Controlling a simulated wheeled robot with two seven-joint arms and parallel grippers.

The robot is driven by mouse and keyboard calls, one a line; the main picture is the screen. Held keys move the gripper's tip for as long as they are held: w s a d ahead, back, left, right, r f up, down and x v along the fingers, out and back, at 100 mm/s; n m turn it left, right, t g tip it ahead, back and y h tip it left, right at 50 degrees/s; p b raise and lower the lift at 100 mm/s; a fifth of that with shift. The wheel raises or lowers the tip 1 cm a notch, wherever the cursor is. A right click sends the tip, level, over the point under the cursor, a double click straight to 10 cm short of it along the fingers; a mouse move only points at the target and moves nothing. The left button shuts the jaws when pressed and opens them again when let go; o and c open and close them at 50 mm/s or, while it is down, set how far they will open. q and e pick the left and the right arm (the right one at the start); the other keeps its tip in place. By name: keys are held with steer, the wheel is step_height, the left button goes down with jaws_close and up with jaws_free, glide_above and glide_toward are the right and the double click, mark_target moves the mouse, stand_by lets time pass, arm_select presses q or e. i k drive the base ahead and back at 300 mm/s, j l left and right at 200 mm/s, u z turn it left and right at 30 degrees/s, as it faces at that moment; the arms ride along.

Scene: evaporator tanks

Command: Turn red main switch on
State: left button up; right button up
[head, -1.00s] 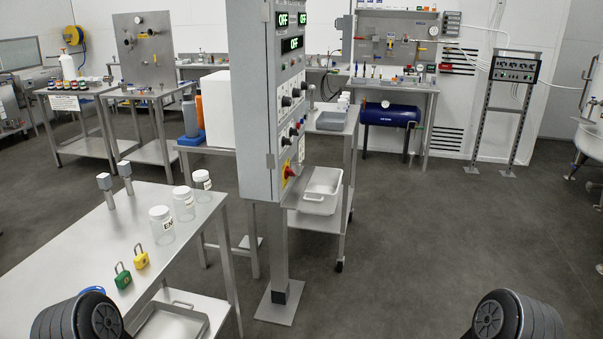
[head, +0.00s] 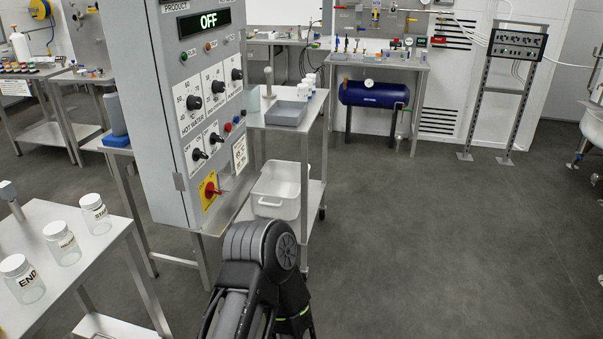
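The red main switch (head: 211,190) is a red rotary knob on a yellow plate, low on the front face of the grey control cabinet (head: 160,130). No gripper fingers show in view.
A table with labelled jars (head: 62,243) stands at the left. Behind the cabinet is a trolley with a white tub (head: 275,192) and a grey tray (head: 287,112). A blue tank (head: 373,94) is at the back.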

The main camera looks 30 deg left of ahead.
mark_target(210, 190)
steer(key=i+l+u, duration=0.1)
steer(key=i, duration=0.5)
steer(key=i+l+u, duration=0.1)
steer(key=i, duration=0.55)
steer(key=i+l+u, duration=0.15)
steer(key=i+u, duration=0.3)
steer(key=i+l+u, duration=0.2)
steer(key=u, duration=0.3)
steer(key=i+l+u, duration=0.25)
steer(key=l+u, duration=0.2)
steer(key=i+l+u, duration=0.15)
steer(key=l+u, duration=0.2)
steer(key=u, duration=0.15)
steer(key=i+l+u, duration=0.15)
steer(key=l, duration=0.15)
steer(key=l+u, duration=0.1)
steer(key=l, duration=0.15)
